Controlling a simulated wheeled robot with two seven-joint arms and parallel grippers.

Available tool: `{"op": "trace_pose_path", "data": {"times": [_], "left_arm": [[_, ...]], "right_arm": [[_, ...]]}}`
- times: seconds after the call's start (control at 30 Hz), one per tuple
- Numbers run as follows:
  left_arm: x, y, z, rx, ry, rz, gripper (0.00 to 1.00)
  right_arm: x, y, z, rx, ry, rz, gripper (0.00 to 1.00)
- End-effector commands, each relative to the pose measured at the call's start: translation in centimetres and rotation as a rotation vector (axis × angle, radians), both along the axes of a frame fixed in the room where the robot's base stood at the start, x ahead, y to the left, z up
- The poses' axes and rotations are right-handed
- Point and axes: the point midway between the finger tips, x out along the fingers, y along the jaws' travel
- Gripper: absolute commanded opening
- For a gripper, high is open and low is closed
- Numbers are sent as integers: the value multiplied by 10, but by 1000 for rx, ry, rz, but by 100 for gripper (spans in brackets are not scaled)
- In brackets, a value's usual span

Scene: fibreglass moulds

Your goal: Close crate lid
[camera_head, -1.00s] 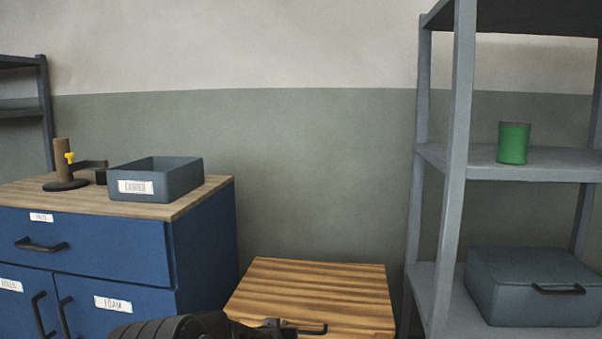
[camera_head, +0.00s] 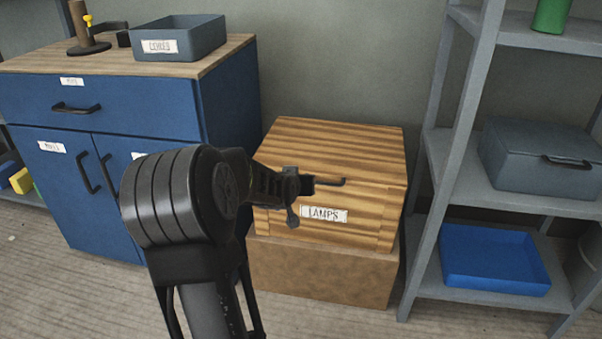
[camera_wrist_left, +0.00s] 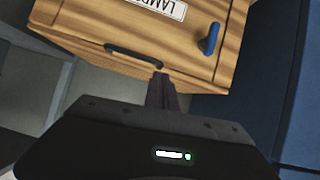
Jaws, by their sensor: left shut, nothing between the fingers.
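The wooden crate (camera_head: 275,221) has a white LAMPS label (camera_head: 324,215) on its front and stands on a brown block. Its striped lid (camera_head: 335,145) lies flat across the top and looks down on the walls. A black bar handle (camera_head: 330,182) is at the lid's front edge. My left gripper (camera_head: 305,184) is shut and empty at the front edge, just left of the handle. In the left wrist view its fingertips (camera_wrist_left: 162,80) are close beside the handle (camera_wrist_left: 133,54); I cannot tell if they touch. A blue latch (camera_wrist_left: 210,39) shows on the crate's front. My right gripper is out of view.
A blue cabinet (camera_head: 100,105) with an open grey bin (camera_head: 180,45) on top stands left of the crate. A grey shelf rack (camera_head: 440,180) stands close on the right, holding a lidded grey box (camera_head: 540,155) and a blue tray (camera_head: 490,258). Floor is clear in front.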

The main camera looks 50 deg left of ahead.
Motion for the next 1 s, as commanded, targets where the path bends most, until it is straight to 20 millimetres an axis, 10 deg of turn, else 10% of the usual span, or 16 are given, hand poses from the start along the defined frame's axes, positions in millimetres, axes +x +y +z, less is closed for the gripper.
{"op": "trace_pose_path", "data": {"times": [0.4,1.0], "left_arm": [[-63,-49,-20,-2,-1,2,0],[-68,-53,-22,0,-1,2,0]], "right_arm": [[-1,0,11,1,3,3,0],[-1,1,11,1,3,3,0]]}}
